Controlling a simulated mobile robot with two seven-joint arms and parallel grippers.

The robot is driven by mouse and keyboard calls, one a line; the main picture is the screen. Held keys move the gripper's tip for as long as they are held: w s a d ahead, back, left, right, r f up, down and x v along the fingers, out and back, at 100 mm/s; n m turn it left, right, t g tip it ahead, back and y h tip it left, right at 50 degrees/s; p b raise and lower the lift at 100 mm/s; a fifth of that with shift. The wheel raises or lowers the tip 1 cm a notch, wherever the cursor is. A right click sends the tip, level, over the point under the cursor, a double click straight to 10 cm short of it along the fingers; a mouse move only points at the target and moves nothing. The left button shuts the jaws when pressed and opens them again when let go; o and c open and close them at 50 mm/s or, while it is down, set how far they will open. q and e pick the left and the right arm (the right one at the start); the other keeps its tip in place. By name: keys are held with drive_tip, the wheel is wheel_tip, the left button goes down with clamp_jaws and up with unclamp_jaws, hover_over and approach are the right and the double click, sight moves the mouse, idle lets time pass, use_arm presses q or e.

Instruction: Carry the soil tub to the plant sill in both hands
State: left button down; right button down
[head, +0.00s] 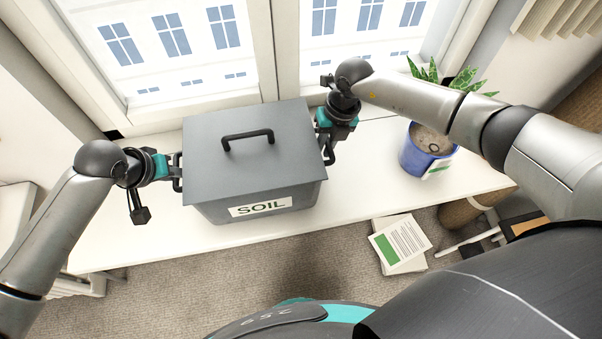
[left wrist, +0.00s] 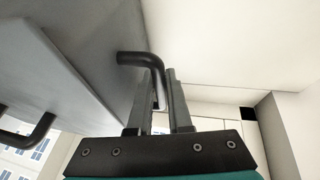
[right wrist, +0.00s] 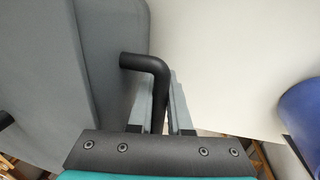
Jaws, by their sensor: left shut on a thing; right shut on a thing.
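The soil tub (head: 250,170) is a grey lidded box with a black top handle and a white label reading SOIL. It is at the white plant sill (head: 370,185) below the window, and I cannot tell whether its base touches the sill. My left gripper (head: 177,172) is shut on the black handle at the tub's left side; the left wrist view shows that handle (left wrist: 140,60) between the fingers. My right gripper (head: 328,150) is shut on the right side handle, which shows in the right wrist view (right wrist: 145,64). The tub looks about level.
A blue pot (head: 420,160) with a green plant stands on the sill to the right. Papers (head: 400,243) lie on the carpet (head: 330,270) in front of the sill. The sill between the tub and the pot is clear. The window (head: 180,45) is close behind.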

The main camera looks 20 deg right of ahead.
use_arm(q)
drive_tip(key=shift+w+d+f, duration=0.15)
drive_tip(key=shift+f, duration=0.2)
use_arm(e)
drive_tip(key=shift+w+a+f, duration=0.15)
drive_tip(key=shift+f, duration=0.25)
use_arm(q)
drive_tip(key=c, duration=1.2)
unclamp_jaws()
drive_tip(key=o, duration=0.4)
drive_tip(key=shift+s+f, duration=0.15)
drive_tip(key=shift+s, duration=0.05)
drive_tip(key=shift+o, duration=0.2)
drive_tip(key=shift+s+f, duration=0.2)
drive_tip(key=shift+f, duration=0.05)
use_arm(e)
drive_tip(key=c, duration=1.2)
unclamp_jaws()
drive_tip(key=shift+s+f, duration=0.15)
drive_tip(key=shift+s, duration=0.05)
use_arm(q)
drive_tip(key=shift+w+r, duration=0.1)
drive_tip(key=shift+r, duration=0.05)
use_arm(e)
drive_tip(key=o, duration=0.4)
use_arm(q)
drive_tip(key=shift+r, duration=0.1)
use_arm(e)
drive_tip(key=shift+o, duration=0.2)
